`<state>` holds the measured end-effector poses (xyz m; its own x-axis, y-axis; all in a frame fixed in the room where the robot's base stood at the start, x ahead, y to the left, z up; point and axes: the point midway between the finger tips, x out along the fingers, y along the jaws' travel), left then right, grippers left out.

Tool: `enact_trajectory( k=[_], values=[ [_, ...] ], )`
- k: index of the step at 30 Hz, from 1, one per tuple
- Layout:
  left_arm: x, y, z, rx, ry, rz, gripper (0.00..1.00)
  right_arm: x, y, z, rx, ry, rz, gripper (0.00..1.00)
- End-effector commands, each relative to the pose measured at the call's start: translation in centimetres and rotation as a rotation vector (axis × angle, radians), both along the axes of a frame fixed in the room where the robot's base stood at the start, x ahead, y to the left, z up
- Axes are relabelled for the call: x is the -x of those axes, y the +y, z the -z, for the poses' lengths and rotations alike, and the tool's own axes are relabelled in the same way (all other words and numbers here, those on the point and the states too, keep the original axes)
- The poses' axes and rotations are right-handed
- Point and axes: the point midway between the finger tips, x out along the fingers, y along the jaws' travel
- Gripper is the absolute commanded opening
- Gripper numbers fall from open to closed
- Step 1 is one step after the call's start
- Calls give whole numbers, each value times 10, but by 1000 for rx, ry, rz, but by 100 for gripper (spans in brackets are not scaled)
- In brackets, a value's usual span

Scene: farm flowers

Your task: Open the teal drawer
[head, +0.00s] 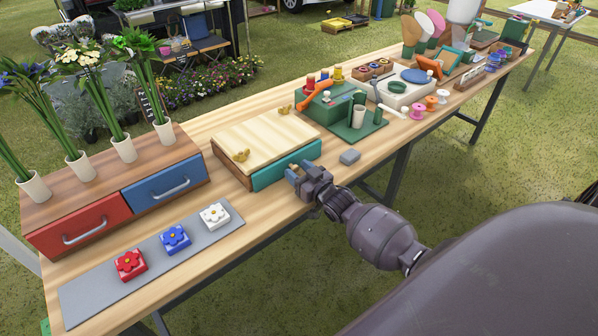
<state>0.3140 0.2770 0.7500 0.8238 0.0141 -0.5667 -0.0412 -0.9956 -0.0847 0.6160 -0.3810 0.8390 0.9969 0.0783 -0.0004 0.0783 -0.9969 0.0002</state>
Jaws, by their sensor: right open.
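The teal drawer (270,175) is the front of a low wooden box (262,139) with a pale striped top, near the middle of the table. Its front looks flush with the box or nearly so. No handle shows on the part I can see. My right gripper (295,174) is open and empty at the right part of the drawer front, hiding a bit of its lower edge. I cannot tell whether the fingers touch it. My left gripper is out of view.
A chest with red (82,225) and blue (165,185) drawers and flower vases stands at left. A grey mat (200,232) with flower blocks lies in front.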

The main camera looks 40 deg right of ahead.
Motion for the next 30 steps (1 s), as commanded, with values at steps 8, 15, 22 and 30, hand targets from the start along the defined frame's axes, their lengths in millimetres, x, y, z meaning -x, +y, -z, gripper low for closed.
enact_trajectory(
  k=[8, 15, 22, 30],
  values=[
    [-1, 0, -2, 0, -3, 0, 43, 0, 0, 0, 0, 0, 0, 16],
    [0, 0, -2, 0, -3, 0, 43, 0, 0, 0, 0, 0, 0, 0],
    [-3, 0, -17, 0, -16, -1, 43, 22, -2, -4, 0, -1, 1, 0],
    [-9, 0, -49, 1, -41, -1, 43, 77, -7, -4, 0, 0, 2, 0]
  ],
)
